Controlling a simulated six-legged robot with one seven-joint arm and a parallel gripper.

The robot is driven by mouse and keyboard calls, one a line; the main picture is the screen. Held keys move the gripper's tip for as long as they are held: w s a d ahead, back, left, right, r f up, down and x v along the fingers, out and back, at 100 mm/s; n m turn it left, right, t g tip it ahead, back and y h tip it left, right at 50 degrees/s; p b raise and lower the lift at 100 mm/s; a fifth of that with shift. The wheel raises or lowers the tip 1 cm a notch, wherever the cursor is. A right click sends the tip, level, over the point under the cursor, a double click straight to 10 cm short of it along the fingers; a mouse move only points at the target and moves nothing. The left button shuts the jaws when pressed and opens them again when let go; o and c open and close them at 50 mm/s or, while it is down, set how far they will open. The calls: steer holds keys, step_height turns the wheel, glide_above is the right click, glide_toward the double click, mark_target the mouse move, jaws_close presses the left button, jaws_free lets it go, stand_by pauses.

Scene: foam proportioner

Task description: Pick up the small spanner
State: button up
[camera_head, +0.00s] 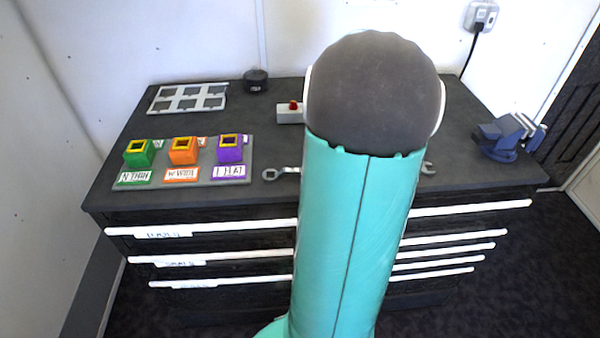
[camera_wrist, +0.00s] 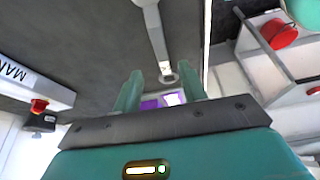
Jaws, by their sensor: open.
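A grey metal spanner (camera_wrist: 154,35) lies on the dark bench top in the wrist view, its ring end between and just beyond my fingertips. My gripper (camera_wrist: 160,73) is open and empty, its two green fingers either side of that ring end, not closed on it. In the head view a ring end with a short shaft (camera_head: 275,173) shows left of my arm, and an open-jaw end (camera_head: 428,168) shows right of it. My arm hides what lies between, so I cannot tell whether these are one spanner or two. My gripper is hidden there.
A grey tray (camera_head: 247,160) with green, orange and purple square holders stands left on the bench (camera_head: 130,210). A box with a red knob (camera_head: 290,112) is behind. A blue vise (camera_head: 505,136) stands at the right. White-handled drawers (camera_head: 200,256) are below.

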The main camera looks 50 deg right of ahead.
mark_target(300, 169)
steer(key=shift+a+x, duration=0.1)
steer(key=shift+x, duration=1.25)
steer(key=shift+a+x, duration=0.15)
steer(key=shift+x, duration=1.25)
steer(key=shift+r, duration=0.1)
steer(key=shift+f, duration=0.25)
jaws_close()
